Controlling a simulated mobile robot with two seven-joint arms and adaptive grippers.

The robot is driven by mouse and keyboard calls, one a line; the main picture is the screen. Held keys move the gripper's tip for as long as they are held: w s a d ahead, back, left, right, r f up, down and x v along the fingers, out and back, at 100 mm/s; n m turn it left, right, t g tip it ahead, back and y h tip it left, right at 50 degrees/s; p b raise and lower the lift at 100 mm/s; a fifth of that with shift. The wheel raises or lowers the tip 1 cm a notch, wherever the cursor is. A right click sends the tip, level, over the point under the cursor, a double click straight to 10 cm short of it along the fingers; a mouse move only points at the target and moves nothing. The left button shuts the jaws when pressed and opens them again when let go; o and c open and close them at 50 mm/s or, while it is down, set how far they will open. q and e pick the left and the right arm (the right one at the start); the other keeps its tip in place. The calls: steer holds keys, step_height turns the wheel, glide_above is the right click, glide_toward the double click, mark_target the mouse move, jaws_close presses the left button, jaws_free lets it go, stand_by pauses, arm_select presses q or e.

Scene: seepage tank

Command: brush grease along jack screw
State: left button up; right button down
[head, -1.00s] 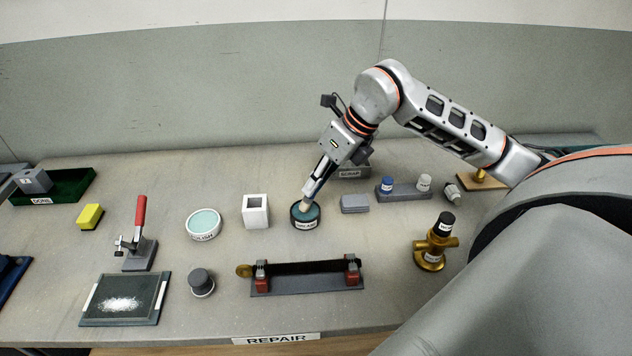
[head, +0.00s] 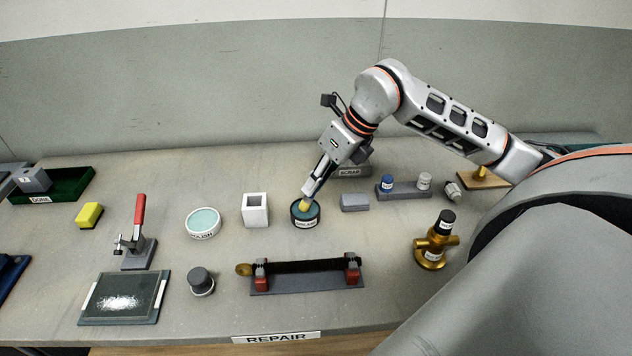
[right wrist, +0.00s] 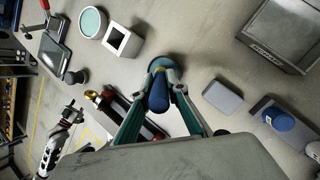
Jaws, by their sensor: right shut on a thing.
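The jack screw (head: 305,266) is a dark threaded rod with a brass end at its left. It lies level across two red-and-grey supports on a grey base (head: 310,285). My right gripper (head: 309,193) is shut on a brush, whose yellowish tip (head: 304,204) is at the round dark pot (head: 305,219) with teal contents. I cannot tell how deep the tip goes. In the right wrist view a blue handle (right wrist: 158,95) sits between the fingers, over the pot. What seems to be my left arm shows small at that view's lower left; its jaws are unclear.
A brass valve (head: 435,245) stands right of the screw. Bench between pot and screw is clear.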

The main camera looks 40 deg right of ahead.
steer(key=shift+f, duration=0.1)
stand_by(0.4)
steer(key=shift+r+p, duration=2.6)
steer(key=shift+r, duration=1)
